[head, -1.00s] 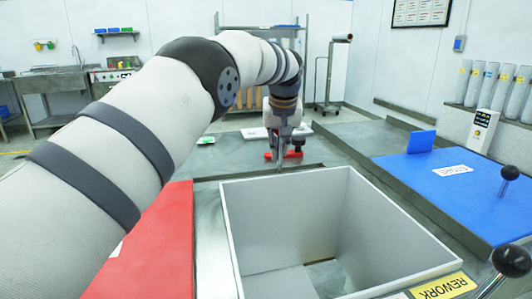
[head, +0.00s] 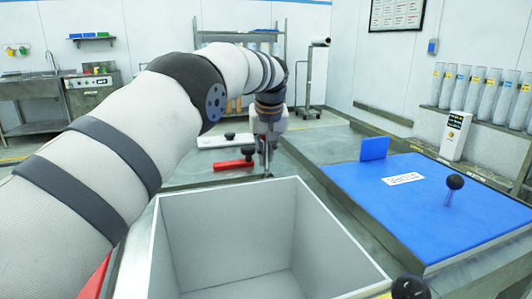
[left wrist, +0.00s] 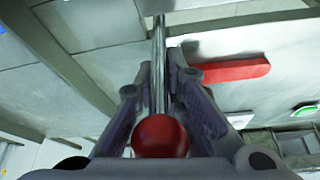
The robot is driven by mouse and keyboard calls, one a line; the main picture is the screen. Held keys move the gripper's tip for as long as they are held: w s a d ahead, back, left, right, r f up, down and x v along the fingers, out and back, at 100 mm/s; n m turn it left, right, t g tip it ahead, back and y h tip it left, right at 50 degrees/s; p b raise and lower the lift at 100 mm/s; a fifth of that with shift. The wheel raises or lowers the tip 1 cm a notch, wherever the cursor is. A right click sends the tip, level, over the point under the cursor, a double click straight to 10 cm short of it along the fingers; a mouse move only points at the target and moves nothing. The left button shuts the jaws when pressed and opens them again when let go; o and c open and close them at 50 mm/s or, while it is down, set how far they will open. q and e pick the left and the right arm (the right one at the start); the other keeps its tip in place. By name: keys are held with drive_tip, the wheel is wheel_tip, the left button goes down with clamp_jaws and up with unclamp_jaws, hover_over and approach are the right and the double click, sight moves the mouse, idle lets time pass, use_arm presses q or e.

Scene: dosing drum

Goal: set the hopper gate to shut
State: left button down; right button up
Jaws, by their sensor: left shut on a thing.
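My left gripper (head: 266,146) is beyond the far edge of an open grey box (head: 222,225). In the left wrist view the gripper (left wrist: 165,115) is shut on a lever with a steel rod (left wrist: 158,65) and a round red knob (left wrist: 160,136). The knob sits between the fingers, and the rod runs away from the camera. My right gripper is not in view.
A blue panel (head: 440,215) with a white label and a black-knobbed lever (head: 454,183) is at the right. Another black knob (head: 410,288) is at the bottom edge. A small grey display unit (head: 454,135) and several clear tubes (head: 490,98) stand behind.

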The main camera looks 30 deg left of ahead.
use_arm(q)
drive_tip(key=shift+w+d, duration=0.15)
drive_tip(key=shift+d, duration=0.05)
drive_tip(key=c, duration=1.7)
unclamp_jaws()
drive_tip(key=shift+w+d, duration=0.1)
drive_tip(key=shift+o, duration=0.2)
drive_tip(key=shift+r, duration=0.1)
drive_tip(key=v, duration=1.1)
drive_tip(key=shift+s+r, duration=0.2)
drive_tip(key=shift+r, duration=0.15)
drive_tip(key=shift+d, duration=0.1)
